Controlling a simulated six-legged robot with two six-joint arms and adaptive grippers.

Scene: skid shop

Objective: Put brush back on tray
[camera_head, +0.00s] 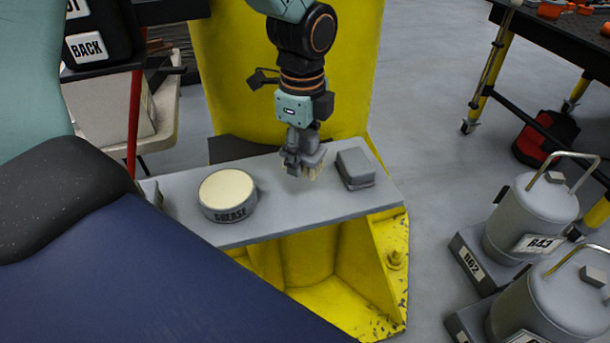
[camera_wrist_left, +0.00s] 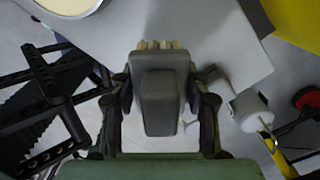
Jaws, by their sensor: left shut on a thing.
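My left gripper (camera_head: 305,165) reaches down from the top over the grey tray (camera_head: 275,220) in the head view. It is shut on the brush (camera_head: 316,162), a grey block with cream bristles. The wrist view shows the brush (camera_wrist_left: 158,92) between both fingers, bristles pointing to the top of the picture. The tray (camera_wrist_left: 225,45) lies behind it there. In the head view the brush is over the tray, between the grease tin and a grey block. I cannot tell whether the bristles touch the tray. My right gripper is not in view.
The round grease tin (camera_head: 228,194) with a cream top stands on the tray, left of the brush. A grey block (camera_head: 355,168) lies on the tray to its right. A yellow column (camera_head: 350,60) rises behind. Grey canisters (camera_head: 530,215) stand on the right.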

